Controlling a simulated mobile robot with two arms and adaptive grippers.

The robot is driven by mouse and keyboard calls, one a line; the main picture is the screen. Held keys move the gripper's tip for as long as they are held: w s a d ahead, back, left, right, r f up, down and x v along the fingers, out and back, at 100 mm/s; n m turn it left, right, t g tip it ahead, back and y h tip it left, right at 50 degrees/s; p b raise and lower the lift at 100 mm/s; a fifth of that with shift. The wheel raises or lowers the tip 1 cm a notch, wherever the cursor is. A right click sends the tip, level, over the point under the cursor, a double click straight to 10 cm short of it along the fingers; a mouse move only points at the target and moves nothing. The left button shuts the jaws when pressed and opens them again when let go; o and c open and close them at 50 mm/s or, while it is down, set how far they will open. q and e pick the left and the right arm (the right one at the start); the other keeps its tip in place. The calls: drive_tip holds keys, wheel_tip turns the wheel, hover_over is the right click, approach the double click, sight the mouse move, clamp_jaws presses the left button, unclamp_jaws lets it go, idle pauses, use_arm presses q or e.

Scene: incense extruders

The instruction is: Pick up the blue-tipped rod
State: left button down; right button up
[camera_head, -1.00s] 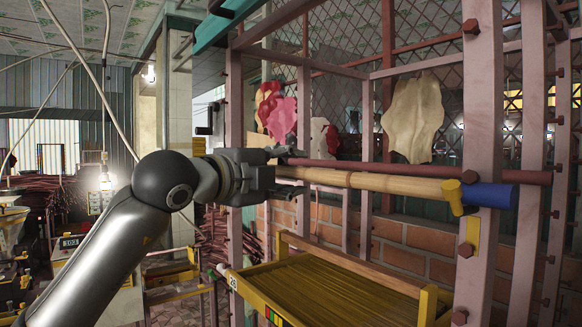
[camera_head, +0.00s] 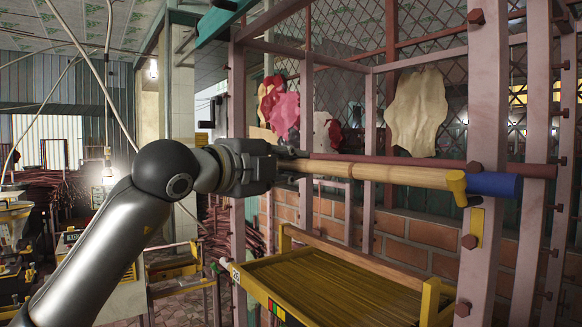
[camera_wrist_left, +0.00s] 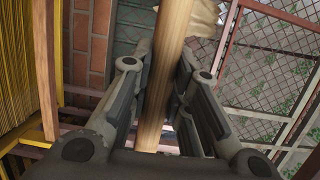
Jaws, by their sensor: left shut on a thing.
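The blue-tipped rod (camera_head: 400,175) is a long pale wooden pole, lying nearly level across the rack with its blue end (camera_head: 492,184) at the right. A yellow hook (camera_head: 457,185) on a pink post is at the rod near that end. My left gripper (camera_head: 298,167) is shut on the rod's left part. In the left wrist view the rod (camera_wrist_left: 163,80) runs between the two fingers (camera_wrist_left: 168,62). The rod's far left end is hidden by the gripper. My right gripper is not in view.
Pink upright posts (camera_head: 484,130) and a dark red bar (camera_head: 535,170) behind the rod stand close to it. A yellow-framed tray (camera_head: 432,300) of thin sticks lies below. Cloth-like pieces (camera_head: 415,115) hang behind. A brick wall (camera_head: 432,232) is at the back.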

use_arm(q)
drive_tip(key=shift+s+a+r, duration=0.2)
drive_tip(key=shift+s+r, duration=0.05)
drive_tip(key=shift+r, duration=0.1)
drive_tip(key=shift+s+a+r+b, duration=1.5)
drive_tip(key=shift+s+a+r, duration=2.6)
drive_tip(key=shift+s+r, duration=1.05)
drive_tip(key=s+a+b, duration=0.3)
drive_tip(key=s+a, duration=0.7)
drive_tip(key=a, duration=0.4)
drive_tip(key=shift+s+a, duration=0.3)
drive_tip(key=shift+f, duration=0.1)
